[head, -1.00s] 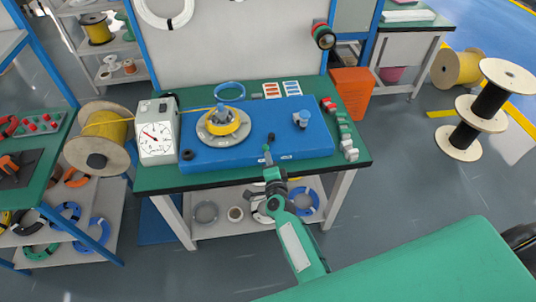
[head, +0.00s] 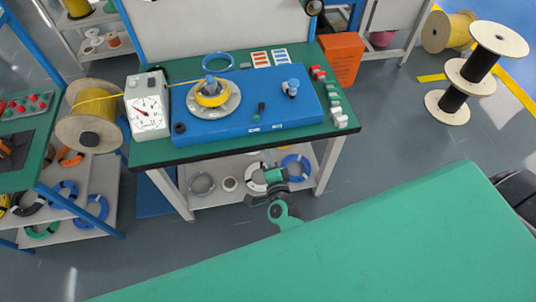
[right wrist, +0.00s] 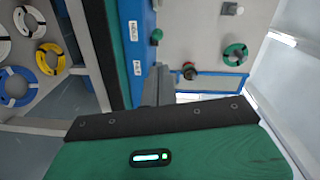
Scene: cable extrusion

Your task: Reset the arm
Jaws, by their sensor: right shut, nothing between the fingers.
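My right arm is drawn back in front of the workbench (head: 160,155). My right gripper (head: 268,158) is below the front edge of the tabletop, in front of the lower shelf, shut and empty. In the right wrist view its closed fingers (right wrist: 158,85) point toward the bench's front edge, with nothing between them. The blue machine (head: 215,132) on the bench bears a yellow cable coil (head: 212,97) on a round plate. A small dark lever with a green part (head: 260,109) stands on the machine, apart from the gripper. My left gripper is not in view.
A white dial gauge box (head: 147,110) and a wooden spool of yellow cable (head: 88,115) are at the left. Cable coils lie on the lower shelf (head: 212,200).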

